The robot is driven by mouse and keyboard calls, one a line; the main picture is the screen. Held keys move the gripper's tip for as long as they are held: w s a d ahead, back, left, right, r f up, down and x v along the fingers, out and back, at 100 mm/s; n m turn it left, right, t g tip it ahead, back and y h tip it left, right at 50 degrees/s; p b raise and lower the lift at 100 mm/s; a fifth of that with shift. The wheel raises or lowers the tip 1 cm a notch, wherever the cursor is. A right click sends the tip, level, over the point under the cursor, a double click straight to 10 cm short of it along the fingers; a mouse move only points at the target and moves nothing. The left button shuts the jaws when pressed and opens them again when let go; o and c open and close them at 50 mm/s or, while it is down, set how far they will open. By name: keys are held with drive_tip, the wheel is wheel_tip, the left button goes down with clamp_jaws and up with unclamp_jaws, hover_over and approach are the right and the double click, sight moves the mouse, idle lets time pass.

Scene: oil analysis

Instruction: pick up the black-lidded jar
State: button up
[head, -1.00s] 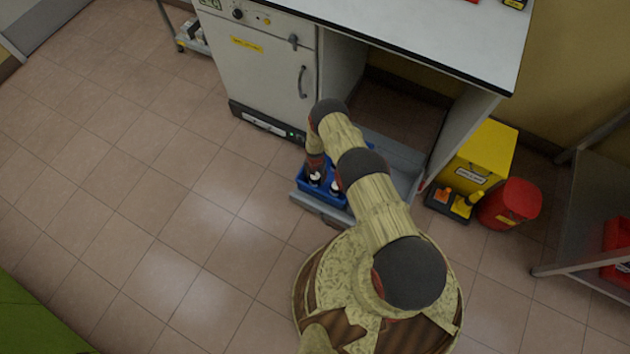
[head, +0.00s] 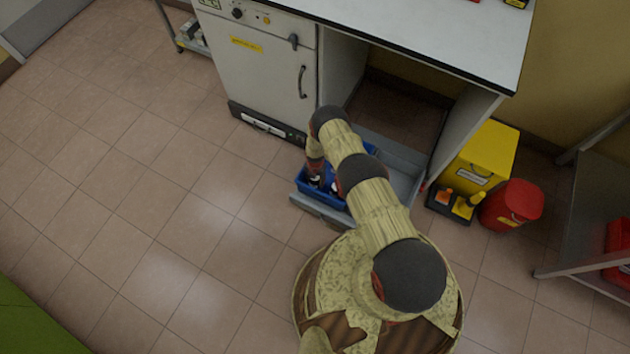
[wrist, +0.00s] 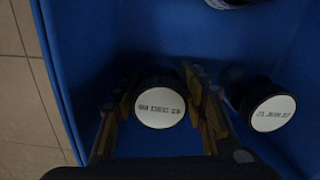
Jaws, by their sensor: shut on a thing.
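A jar with a dark lid and a white dated label (wrist: 160,107) stands in a blue bin (wrist: 100,40). In the wrist view my gripper (wrist: 163,95) has one finger on each side of this jar and is shut on it. The jar is still down inside the bin; the bin floor beneath it is hidden. A second dark-lidded jar with a white label (wrist: 270,112) stands just right of the right finger. In the head view the blue bin (head: 332,200) is partly covered by my arm, and the gripper is hard to make out.
The bin sits on a grey pulled-out tray (head: 320,210) under the white-topped bench (head: 440,40). Another dark round object (wrist: 232,2) is at the bin's far side. A yellow box (head: 487,150) and red bin (head: 512,204) stand right. The floor at left is clear.

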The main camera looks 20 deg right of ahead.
drive_tip(key=shift+c, duration=0.8)
drive_tip(key=shift+r, duration=0.1)
drive_tip(key=shift+w+r, duration=0.1)
drive_tip(key=shift+r, duration=0.2)
wheel_tip(320, 180, up, 17)
drive_tip(key=p, duration=0.7)
drive_tip(key=s+r+m, duration=0.1)
drive_tip(key=s+m, duration=0.6)
drive_tip(key=m, duration=0.4)
wheel_tip(320, 180, up, 8)
drive_tip(key=s+m, duration=0.2)
drive_tip(key=m, duration=0.6)
drive_tip(key=w+r+m, duration=0.2)
drive_tip(key=r+m, duration=0.2)
drive_tip(key=r, duration=1.5)
drive_tip(key=w+r+m, duration=0.2)
drive_tip(key=r+m, duration=0.3)
drive_tip(key=r, duration=1.4)
drive_tip(key=shift+m, duration=0.3)
